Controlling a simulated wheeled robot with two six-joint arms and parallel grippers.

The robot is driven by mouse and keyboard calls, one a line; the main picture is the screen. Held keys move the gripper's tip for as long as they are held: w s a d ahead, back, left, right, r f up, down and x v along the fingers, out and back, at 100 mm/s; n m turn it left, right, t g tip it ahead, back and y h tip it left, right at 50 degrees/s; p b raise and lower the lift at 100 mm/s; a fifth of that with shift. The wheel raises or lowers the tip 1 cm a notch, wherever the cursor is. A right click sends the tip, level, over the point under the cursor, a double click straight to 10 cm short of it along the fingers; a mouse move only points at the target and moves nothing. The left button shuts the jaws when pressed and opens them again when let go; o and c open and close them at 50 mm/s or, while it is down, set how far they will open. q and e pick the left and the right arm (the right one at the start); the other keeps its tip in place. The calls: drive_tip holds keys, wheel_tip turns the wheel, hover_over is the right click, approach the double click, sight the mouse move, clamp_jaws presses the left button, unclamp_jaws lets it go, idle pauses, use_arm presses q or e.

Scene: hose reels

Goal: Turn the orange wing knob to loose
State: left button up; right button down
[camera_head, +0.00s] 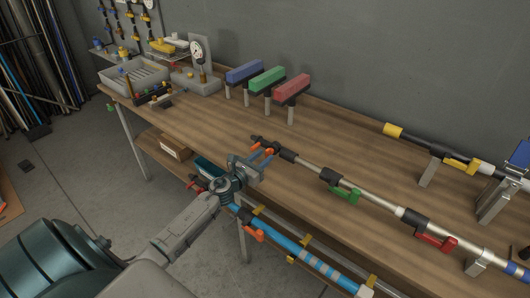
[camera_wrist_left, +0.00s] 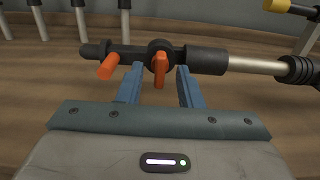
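The orange wing knob (camera_wrist_left: 159,69) sits on a dark round fitting at the end of a pole. In the left wrist view it stands between the two blue fingers of my left gripper (camera_wrist_left: 158,84), with a visible gap on each side. In the head view the left gripper (camera_head: 262,156) reaches over the front edge of the bench to the dark end of the pole, and the orange knob (camera_head: 269,151) shows by its fingertips. A second orange part (camera_wrist_left: 108,66) sticks out left of the gripper in the wrist view. My right gripper is not in view.
The silver pole (camera_head: 375,205) runs right along the wooden bench (camera_head: 195,125), with green (camera_head: 344,194) and red (camera_head: 436,241) levers. A blue pole (camera_head: 285,243) with an orange lever lies below the front edge. Blue, green and red blocks on posts stand behind.

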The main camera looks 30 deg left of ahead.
use_arm(q)
drive_tip(key=shift+w, duration=0.85)
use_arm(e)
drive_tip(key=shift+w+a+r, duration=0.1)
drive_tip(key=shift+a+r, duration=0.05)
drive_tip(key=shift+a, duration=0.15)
use_arm(q)
clamp_jaws()
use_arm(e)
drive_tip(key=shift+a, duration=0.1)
